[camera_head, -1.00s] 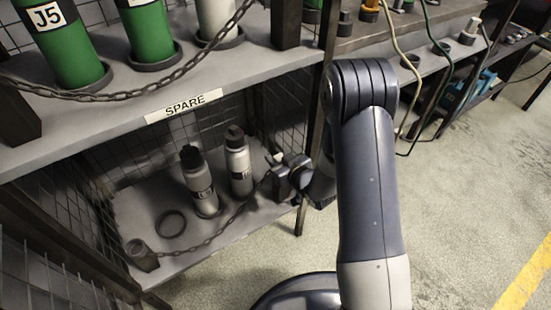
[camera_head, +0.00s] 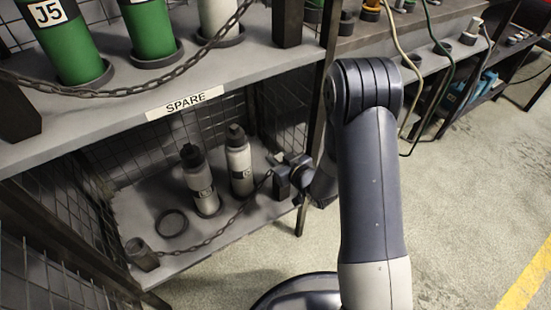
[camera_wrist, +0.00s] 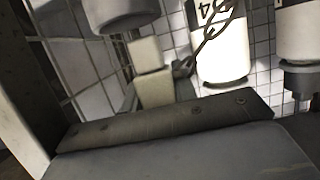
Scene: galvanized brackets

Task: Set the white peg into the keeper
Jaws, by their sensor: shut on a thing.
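My gripper (camera_head: 286,177) is at the right front of the lower bay, beside the corner post, and is shut on the white peg. The peg's pale tip (camera_head: 274,157) shows small above the jaws. In the wrist view the peg (camera_wrist: 155,88) looks like pale blocks, with the chain (camera_wrist: 209,38) meeting it at the side. In the head view this chain (camera_head: 216,234) sags from my gripper to a tilted grey socket (camera_head: 141,255) at the bay's front left. I cannot make out the keeper with certainty; my gripper and arm cover part of that corner.
Two grey bottles with dark caps, one (camera_head: 200,180) left of the other (camera_head: 239,163), stand inside the bay left of my gripper. A ring (camera_head: 172,223) lies on its floor. The SPARE shelf (camera_head: 105,125) is above. Mesh panels and dark posts (camera_head: 314,130) border the bay.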

